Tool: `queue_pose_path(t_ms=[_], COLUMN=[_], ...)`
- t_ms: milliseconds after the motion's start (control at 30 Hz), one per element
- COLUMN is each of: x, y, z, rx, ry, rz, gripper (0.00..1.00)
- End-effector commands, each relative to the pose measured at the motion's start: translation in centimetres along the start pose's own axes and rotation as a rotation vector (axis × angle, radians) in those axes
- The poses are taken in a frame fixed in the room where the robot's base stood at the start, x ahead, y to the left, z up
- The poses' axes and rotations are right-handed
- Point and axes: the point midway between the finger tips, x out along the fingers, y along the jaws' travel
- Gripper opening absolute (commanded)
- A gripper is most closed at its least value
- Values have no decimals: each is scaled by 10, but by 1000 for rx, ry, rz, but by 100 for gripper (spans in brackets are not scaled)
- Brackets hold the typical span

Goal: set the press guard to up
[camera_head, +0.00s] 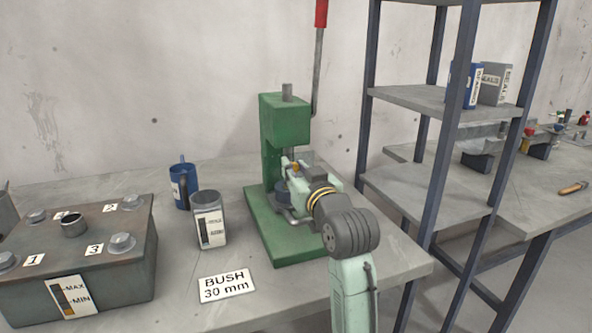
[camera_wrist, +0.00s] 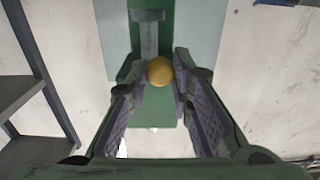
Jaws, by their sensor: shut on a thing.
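The green press (camera_head: 285,122) stands on the bench, with a grey ram and a lever with a red grip (camera_head: 321,12) raised at its top. A pale, see-through panel that looks like the press guard (camera_wrist: 205,35) spans the front of the press in the wrist view. Its exact angle is hard to tell. My gripper (camera_wrist: 160,74) is shut on a round brass knob (camera_wrist: 159,70), with one finger on each side. In the head view my gripper (camera_head: 292,172) is at the press front and hides most of the guard and the lower press.
Left of the press stand a grey container (camera_head: 209,222), a blue can (camera_head: 184,186) and a dark box with bolts (camera_head: 85,255). A BUSH 30 mm card (camera_head: 227,286) lies in front. A shelf rack (camera_head: 440,100) stands close on the right.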

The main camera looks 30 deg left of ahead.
Motion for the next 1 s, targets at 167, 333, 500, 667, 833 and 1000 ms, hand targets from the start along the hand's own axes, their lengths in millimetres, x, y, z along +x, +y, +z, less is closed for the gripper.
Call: queue_pose_path(t_ms=[167,333,500,667,833,1000], x=[0,0,0,0,0,0], y=[0,0,0,0,0,0], z=[0,-3,-26,-64,-91,-92], rx=[-1,-1,-3,-3,-2,-2], ry=[0,0,2,5,4,7], rz=[-1,-1,0,0,0,0], gripper=[0,0,0,0,0,0])
